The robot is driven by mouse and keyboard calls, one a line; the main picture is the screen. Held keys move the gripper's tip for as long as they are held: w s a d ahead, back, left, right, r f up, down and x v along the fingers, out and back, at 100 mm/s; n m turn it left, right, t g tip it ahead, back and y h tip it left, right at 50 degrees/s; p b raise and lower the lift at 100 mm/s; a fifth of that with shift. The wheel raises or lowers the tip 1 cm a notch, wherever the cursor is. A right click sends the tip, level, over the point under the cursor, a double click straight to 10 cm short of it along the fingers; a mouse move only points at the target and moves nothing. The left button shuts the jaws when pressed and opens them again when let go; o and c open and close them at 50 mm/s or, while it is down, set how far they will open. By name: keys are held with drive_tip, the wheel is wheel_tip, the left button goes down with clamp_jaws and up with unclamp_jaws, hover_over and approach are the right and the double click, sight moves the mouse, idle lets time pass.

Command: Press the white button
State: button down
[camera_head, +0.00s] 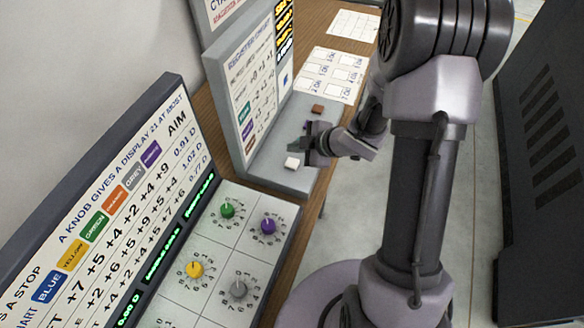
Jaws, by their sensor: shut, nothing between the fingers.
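The white button (292,163) is a small pale block on the grey base of the register unit (268,160), near the middle of the view. My gripper (307,150) is shut and empty, just beside and above the white button, to its upper right. I cannot tell whether it touches anything. A brown button (317,109) sits farther back on the same base. A purple bit shows between them, partly hidden behind my gripper.
In front stands a panel with green (227,210), purple (268,227), yellow (194,269) and grey (238,289) knobs and a tall sign (110,200). Printed sheets (333,73) lie on the wooden table behind. A dark cabinet (545,150) stands at right; floor lies between.

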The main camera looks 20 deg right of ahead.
sight(295, 165)
drive_tip(key=shift+f+b, duration=1.2)
drive_tip(key=shift+f, duration=0.7)
idle(0.4)
drive_tip(key=shift+f+b, duration=0.3)
drive_tip(key=shift+f, duration=0.15)
drive_tip(key=shift+f+b, duration=0.35)
drive_tip(key=shift+f, duration=0.05)
idle(0.4)
drive_tip(key=shift+r, duration=0.1)
drive_tip(key=shift+r+p, duration=0.75)
drive_tip(key=shift+p, duration=0.05)
wheel_tip(295, 165, up, 5)
drive_tip(key=p, duration=0.4)
drive_tip(key=shift+r+p, duration=0.1)
drive_tip(key=shift+p, duration=0.3)
